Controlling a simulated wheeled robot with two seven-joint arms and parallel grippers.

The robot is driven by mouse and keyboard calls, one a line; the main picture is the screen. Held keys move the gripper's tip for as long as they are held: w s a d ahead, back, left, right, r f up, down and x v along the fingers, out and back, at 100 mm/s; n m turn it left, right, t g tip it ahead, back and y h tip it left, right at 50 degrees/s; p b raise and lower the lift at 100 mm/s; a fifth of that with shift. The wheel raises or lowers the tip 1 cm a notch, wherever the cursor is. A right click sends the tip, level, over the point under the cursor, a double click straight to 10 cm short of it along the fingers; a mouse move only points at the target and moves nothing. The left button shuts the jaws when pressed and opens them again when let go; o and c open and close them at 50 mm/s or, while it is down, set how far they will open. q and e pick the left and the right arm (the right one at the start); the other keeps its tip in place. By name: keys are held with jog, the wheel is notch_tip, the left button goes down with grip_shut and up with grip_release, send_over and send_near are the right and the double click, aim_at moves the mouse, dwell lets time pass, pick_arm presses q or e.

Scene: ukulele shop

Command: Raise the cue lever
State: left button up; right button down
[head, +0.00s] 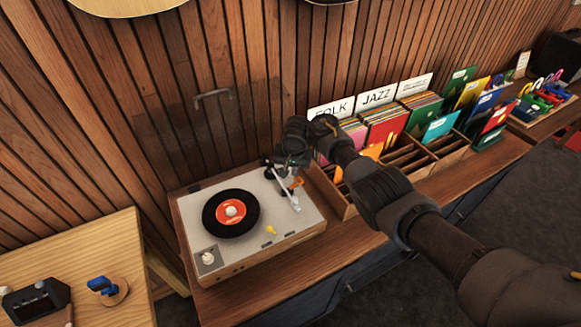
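The turntable (291,238) stands on the wooden counter with a black record (212,225) with an orange label on its platter. Its pale tonearm (284,188) lies along the right side, clear of the record. A small orange part (296,184) beside the tonearm may be the cue lever; its position is hard to read. My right gripper (286,163) is over the back right corner, close to the tonearm's base. Its fingers are dark and small, and contact is unclear. My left gripper is out of view.
Record bins (447,146) with FOLK and JAZZ signs are at right, under my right arm. A wooden table (105,252) at left holds a black device (36,301).

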jog(key=shift+w+g+h+b, duration=0.3)
jog(key=shift+w+g+b, duration=0.25)
jog(key=shift+b, duration=0.65)
jog(key=shift+s+a+g, duration=0.1)
jog(key=shift+s+g, duration=0.05)
jog(key=shift+g, duration=0.1)
jog(key=shift+r, duration=0.1)
jog(key=c, duration=1.4)
grip_release()
